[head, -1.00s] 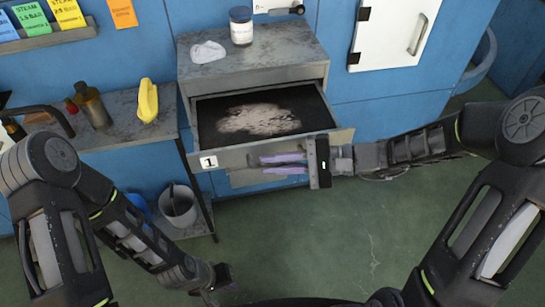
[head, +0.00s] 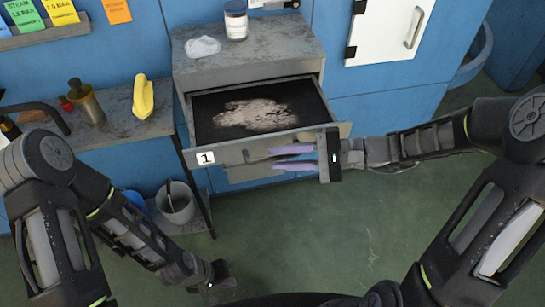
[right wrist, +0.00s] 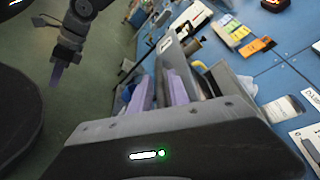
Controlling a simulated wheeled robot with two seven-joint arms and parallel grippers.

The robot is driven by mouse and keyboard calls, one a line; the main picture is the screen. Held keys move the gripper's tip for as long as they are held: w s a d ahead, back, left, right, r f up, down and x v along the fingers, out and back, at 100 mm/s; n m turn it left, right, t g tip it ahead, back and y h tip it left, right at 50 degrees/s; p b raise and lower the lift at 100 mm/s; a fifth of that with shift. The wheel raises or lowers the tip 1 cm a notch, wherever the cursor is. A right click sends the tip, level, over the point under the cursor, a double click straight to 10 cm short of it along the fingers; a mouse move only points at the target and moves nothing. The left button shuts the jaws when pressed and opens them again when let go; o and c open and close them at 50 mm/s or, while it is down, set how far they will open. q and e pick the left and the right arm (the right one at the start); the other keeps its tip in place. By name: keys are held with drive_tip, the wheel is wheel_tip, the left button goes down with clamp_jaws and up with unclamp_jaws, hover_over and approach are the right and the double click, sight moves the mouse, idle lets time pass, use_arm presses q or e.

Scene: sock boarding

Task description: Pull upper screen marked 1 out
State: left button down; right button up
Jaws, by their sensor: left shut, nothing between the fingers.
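The upper screen marked 1 (head: 308,102) is a dark tray with a pale, loose patch on it, sticking out of the front of the grey cabinet. Its metal front carries a white tag reading 1 (head: 205,158) at the left end. My right gripper (head: 275,158) is at this front, right of the tag. Its two purple fingers are apart, and they also show in the right wrist view (right wrist: 163,88) beside grey metal. Whether they touch the handle is unclear. My left gripper (head: 222,280) is shut and empty, low over the floor.
A white cloth (head: 203,47) and a lidded jar (head: 236,20) stand on the cabinet top (head: 265,52). A side bench (head: 115,125) at left holds a yellow item (head: 143,97) and bottles. A bucket (head: 177,203) stands below. The floor (head: 310,240) in front is clear.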

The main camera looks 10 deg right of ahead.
drive_tip(key=v, duration=0.5)
drive_tip(key=shift+b, duration=0.3)
drive_tip(key=shift+d, duration=0.1)
